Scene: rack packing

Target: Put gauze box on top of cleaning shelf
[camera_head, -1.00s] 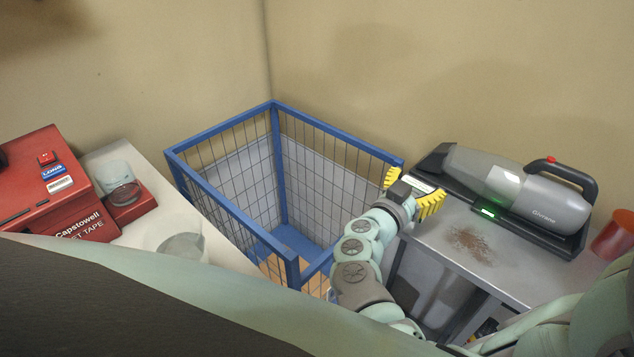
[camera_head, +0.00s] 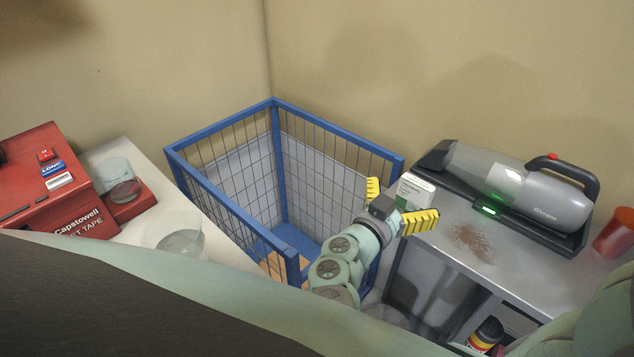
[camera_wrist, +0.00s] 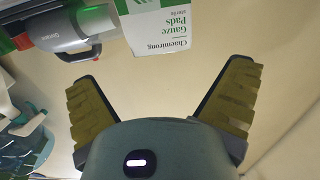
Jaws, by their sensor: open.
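The gauze box (camera_head: 414,188) is a small white and green carton on top of the grey cleaning shelf (camera_head: 452,262), at its left end. In the wrist view the gauze box (camera_wrist: 166,28) shows its "Gauze Pads" label, beyond the fingertips and apart from them. My gripper (camera_head: 402,203) has two yellow ridged fingers spread wide with nothing between them. In the head view it is just in front of the box and partly overlaps it. In the wrist view my gripper (camera_wrist: 165,78) is open and empty.
A grey handheld vacuum (camera_head: 535,195) lies in its dock behind and right of the box. A red cup (camera_head: 614,234) stands at the far right. A brown spill (camera_head: 472,240) marks the shelf top. A blue wire cage (camera_head: 218,133) stands left, beside a white table with a red box (camera_head: 50,190).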

